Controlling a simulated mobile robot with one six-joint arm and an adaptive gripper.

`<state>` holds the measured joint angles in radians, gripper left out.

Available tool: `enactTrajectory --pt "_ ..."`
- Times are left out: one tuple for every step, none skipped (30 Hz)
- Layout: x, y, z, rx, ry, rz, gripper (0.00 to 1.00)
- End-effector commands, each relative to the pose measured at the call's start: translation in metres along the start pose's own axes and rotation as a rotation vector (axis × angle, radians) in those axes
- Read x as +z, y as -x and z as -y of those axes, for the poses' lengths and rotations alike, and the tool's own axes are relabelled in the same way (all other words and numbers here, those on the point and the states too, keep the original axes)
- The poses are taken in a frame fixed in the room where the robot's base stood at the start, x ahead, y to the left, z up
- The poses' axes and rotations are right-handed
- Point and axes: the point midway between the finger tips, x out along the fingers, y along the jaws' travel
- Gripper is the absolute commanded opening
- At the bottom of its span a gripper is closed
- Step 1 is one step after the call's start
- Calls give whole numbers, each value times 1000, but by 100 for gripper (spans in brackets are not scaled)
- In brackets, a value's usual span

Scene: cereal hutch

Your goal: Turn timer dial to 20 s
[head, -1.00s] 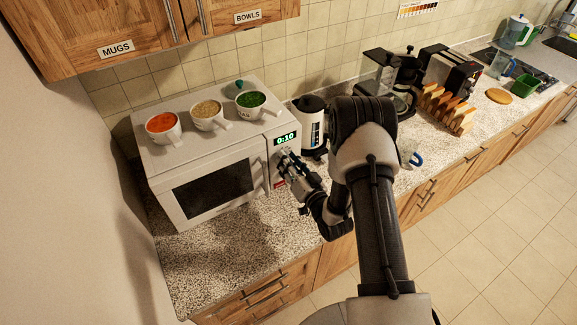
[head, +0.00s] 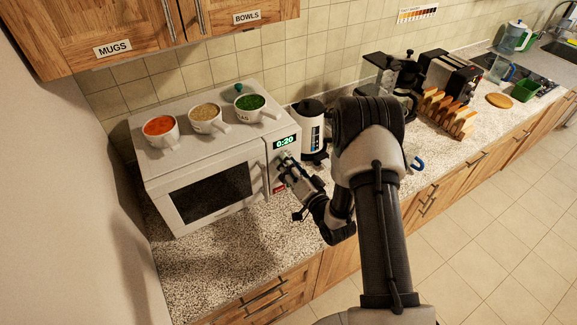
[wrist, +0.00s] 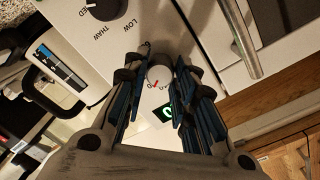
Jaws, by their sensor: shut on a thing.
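The white microwave (head: 160,195) stands at the left end of the counter. Its green display (head: 285,141) reads 0:20. The timer dial (wrist: 160,77), a pale round knob with a red pointer mark, sits between my gripper's fingers in the wrist view. My gripper (head: 286,163) is at the control panel, just below the display, with its fingers shut on the dial. The fingers also show in the wrist view (wrist: 158,88). In the wrist view the display (wrist: 171,113) is partly hidden by the fingers.
A black power knob (wrist: 104,8) marked LOW and THAW is on the same panel, near the microwave door handle (wrist: 238,38). Cups of orange soup (head: 160,127), tan grain (head: 206,113) and greens (head: 249,103) stand on top. A white kettle (head: 313,130) is close on the right.

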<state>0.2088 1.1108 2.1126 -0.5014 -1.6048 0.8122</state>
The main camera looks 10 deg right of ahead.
Motion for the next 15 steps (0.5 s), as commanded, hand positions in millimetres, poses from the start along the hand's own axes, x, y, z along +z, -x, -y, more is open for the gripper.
enactTrajectory --pt "0 0 1 -1 1 0 1" --pt "0 0 0 -1 1 0 1" --pt "0 0 0 -1 1 0 1" --pt "0 0 0 -1 1 0 26" --pt "0 0 0 -1 1 0 28" --pt "0 0 0 -1 1 0 31" --pt "0 0 0 -1 1 0 33" --pt "0 0 0 -1 1 0 35" --pt "0 0 0 -1 1 0 38" --pt "0 0 0 -1 1 0 40" --pt "0 0 0 -1 1 0 42" --pt "0 0 0 -1 1 0 44" --pt "0 0 0 -1 1 0 45" --pt "0 0 0 -1 1 0 45" --pt "0 0 0 -1 1 0 45"
